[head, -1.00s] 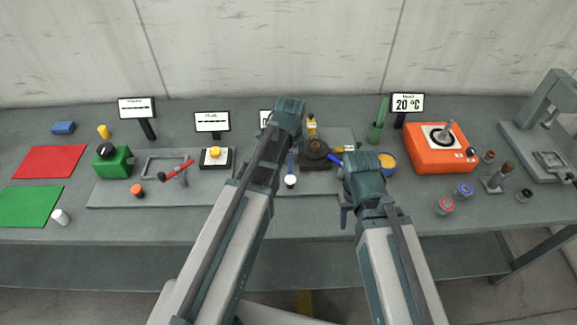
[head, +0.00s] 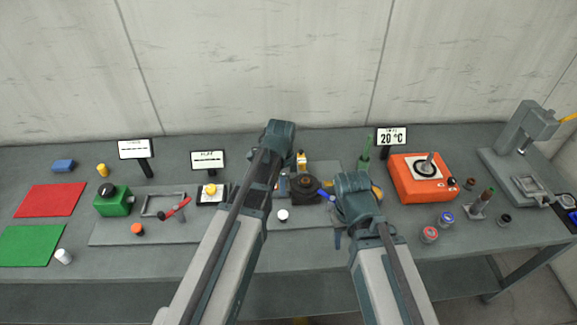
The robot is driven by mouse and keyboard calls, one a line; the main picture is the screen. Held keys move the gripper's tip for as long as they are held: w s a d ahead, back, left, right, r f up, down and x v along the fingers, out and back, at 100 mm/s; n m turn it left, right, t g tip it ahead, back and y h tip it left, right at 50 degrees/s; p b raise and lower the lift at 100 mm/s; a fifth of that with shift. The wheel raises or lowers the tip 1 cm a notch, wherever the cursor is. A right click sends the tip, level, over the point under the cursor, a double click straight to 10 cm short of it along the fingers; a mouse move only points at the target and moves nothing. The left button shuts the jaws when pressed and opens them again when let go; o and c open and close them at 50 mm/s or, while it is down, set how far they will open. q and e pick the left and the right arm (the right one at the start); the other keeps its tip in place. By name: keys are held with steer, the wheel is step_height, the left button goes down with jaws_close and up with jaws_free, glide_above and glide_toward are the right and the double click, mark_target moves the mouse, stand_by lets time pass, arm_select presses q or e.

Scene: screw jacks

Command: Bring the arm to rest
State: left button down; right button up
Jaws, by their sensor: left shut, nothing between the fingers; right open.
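My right gripper (head: 352,192) is lower and to the right, over the front part of the bench. It is open, and its fingers are largely hidden from this view. A dark block with a round top (head: 304,187) stands between the two arm ends, partly covered.
The grey bench (head: 150,262) holds a green block (head: 112,204), a red mat (head: 50,199), a green mat (head: 30,246), an orange heater (head: 418,188), a grey press (head: 524,135) and several small parts. A white cap (head: 283,215) is near my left arm. The wall is behind.

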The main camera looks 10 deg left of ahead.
arm_select(q)
steer(key=s+d+f+n+b, duration=0.4)
steer(key=s+n, duration=0.1)
steer(key=s, duration=0.2)
steer(key=s+d+f+n+y+b, duration=0.1)
steer(key=s+d+f+n+b, duration=0.3)
steer(key=s+d+n, duration=0.1)
steer(key=shift+s+f+n, duration=0.2)
steer(key=shift+s+n, duration=0.3)
steer(key=shift+s, duration=0.75)
